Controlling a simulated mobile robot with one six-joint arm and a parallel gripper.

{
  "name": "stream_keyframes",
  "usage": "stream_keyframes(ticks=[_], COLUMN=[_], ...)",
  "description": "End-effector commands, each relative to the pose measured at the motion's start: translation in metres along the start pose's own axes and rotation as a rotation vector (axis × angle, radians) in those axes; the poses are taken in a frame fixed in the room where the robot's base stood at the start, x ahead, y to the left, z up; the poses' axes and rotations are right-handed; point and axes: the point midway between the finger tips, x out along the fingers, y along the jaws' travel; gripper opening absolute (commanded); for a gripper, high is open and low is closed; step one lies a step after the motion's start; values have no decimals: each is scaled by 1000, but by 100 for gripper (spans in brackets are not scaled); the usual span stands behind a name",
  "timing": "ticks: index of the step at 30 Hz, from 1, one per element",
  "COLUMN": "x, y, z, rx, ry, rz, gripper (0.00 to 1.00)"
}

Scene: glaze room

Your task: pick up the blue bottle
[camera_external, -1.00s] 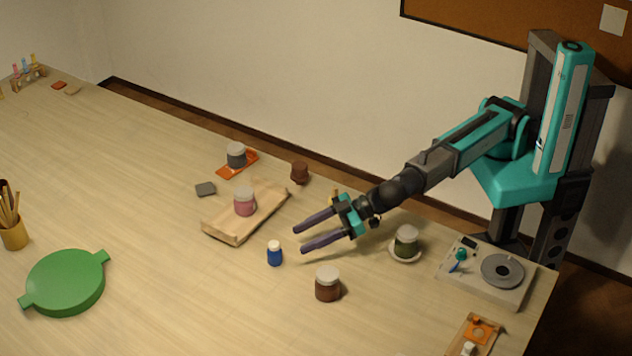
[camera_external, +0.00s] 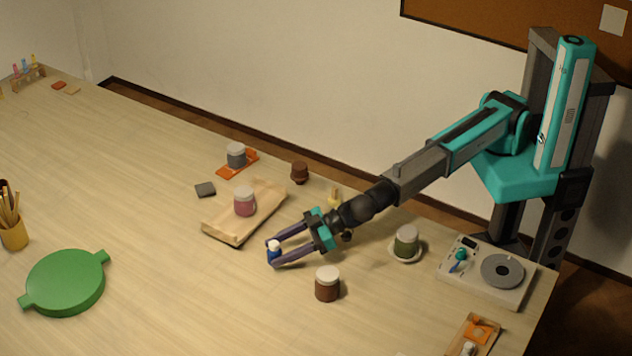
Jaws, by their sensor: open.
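The blue bottle (camera_external: 272,255) with a white cap stands upright on the table, near the middle. My gripper (camera_external: 271,254) is open and low over the table. Its two purple-grey fingers reach to the left, one on the far side of the bottle and one on the near side, with the bottle between their tips. The near finger hides the lower part of the bottle. I cannot tell whether either finger touches it.
A brown jar (camera_external: 327,284) stands close in front of my gripper. A wooden board (camera_external: 226,230) bearing a pink jar (camera_external: 245,201) lies just behind the bottle. A green jar (camera_external: 406,241) stands on a saucer to the right. The table left of the bottle is clear up to a green dish (camera_external: 66,283).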

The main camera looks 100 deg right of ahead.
Motion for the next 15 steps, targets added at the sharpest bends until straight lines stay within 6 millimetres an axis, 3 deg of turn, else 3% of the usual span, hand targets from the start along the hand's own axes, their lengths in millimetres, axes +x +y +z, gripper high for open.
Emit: stream_keyframes(ticks=[15], x=[7], y=[0], z=[-2], rx=[0], ry=[0], rz=[0], gripper=[53])
